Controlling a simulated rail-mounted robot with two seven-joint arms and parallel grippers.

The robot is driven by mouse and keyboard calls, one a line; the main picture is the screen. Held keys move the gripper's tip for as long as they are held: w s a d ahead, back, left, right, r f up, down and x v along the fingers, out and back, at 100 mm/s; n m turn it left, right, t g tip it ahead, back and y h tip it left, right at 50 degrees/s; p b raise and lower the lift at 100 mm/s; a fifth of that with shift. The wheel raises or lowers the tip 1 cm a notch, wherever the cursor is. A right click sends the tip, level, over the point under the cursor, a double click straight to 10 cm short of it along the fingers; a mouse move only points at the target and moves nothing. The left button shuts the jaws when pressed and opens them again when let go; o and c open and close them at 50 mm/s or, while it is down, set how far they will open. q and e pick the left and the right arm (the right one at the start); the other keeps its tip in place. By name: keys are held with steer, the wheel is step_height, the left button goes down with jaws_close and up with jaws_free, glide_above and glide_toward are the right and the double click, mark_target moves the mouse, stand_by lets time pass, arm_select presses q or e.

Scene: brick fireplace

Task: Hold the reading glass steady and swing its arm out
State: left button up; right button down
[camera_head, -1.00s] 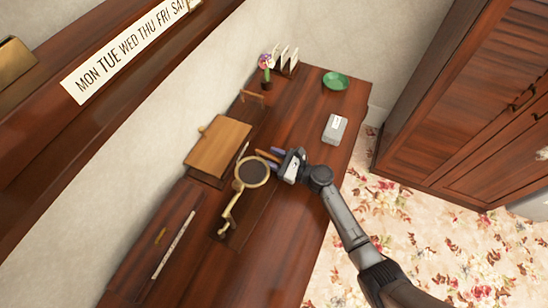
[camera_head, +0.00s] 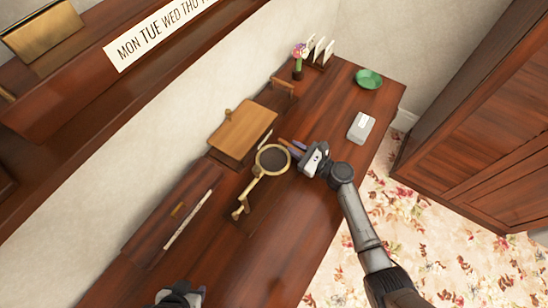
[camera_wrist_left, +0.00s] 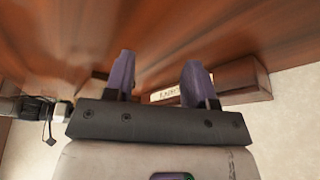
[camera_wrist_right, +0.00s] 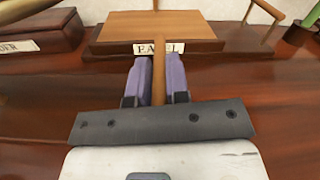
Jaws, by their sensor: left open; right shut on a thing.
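The reading glass (camera_head: 273,158) has a dark round lens in a brass ring, on a jointed brass arm (camera_head: 252,193) leading down-left to a dark wooden base. Part of the brass ring shows at the upper left of the right wrist view (camera_wrist_right: 22,10). My right gripper (camera_head: 291,149) is just right of the lens, shut on a thin wooden rod (camera_wrist_right: 158,75) pointing toward the easel (camera_wrist_right: 160,27); where the rod attaches is unclear. My left gripper (camera_head: 188,292) is low in the head view, open and empty, well apart from the reading glass; its fingers show in the left wrist view (camera_wrist_left: 160,80).
The wooden desk (camera_head: 310,215) has free room at front right. A dark box with a pale strip (camera_head: 188,219) lies left. A shelf (camera_head: 55,110) overhangs at left.

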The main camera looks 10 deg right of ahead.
arm_select(q)
steer(key=w+d+r+m+h, duration=0.3)
steer(key=w+d+r+m, duration=0.3)
steer(key=d+r+m, duration=0.5)
steer(key=w+d+r+m+h, duration=0.3)
steer(key=w+d+r+m, duration=0.5)
steer(key=m, duration=0.5)
steer(key=m+y, duration=0.4)
steer(key=m, duration=1.2)
glide_toward(256, 169)
steer(key=f, duration=0.1)
steer(key=x, duration=1.1)
steer(key=shift+w+d+f, duration=0.15)
steer(key=shift+w+f, duration=0.1)
jaws_close()
